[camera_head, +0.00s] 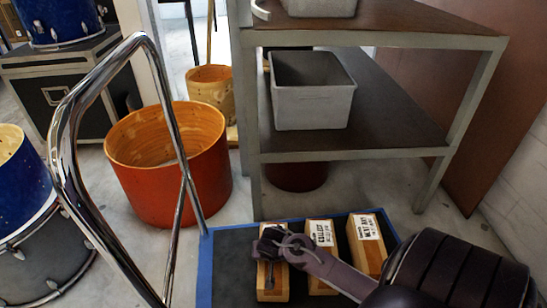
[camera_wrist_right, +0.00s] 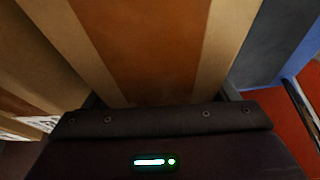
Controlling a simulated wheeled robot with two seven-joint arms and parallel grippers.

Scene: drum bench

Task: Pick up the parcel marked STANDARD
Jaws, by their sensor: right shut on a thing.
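Three wooden-looking parcels stand in a row on a dark, blue-edged platform (camera_head: 205,270). The middle parcel (camera_head: 321,258) has a white label that seems to read COLLECT. The right parcel (camera_head: 366,244) has a label that seems to read NEXT DAY. My right gripper (camera_head: 271,244) is over the left parcel (camera_head: 280,288) and shut on it; the gripper hides its top, so I cannot read its label. In the right wrist view the held parcel (camera_wrist_right: 150,50) fills the middle between the fingers. I cannot tell whether it is lifted. My left gripper is not in view.
A chrome handle (camera_head: 66,130) rises at the left of the platform. A metal-framed shelf (camera_head: 350,150) with a grey bin (camera_head: 311,95) stands behind. An orange drum shell (camera_head: 170,165) and blue drums (camera_head: 20,185) stand at the left.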

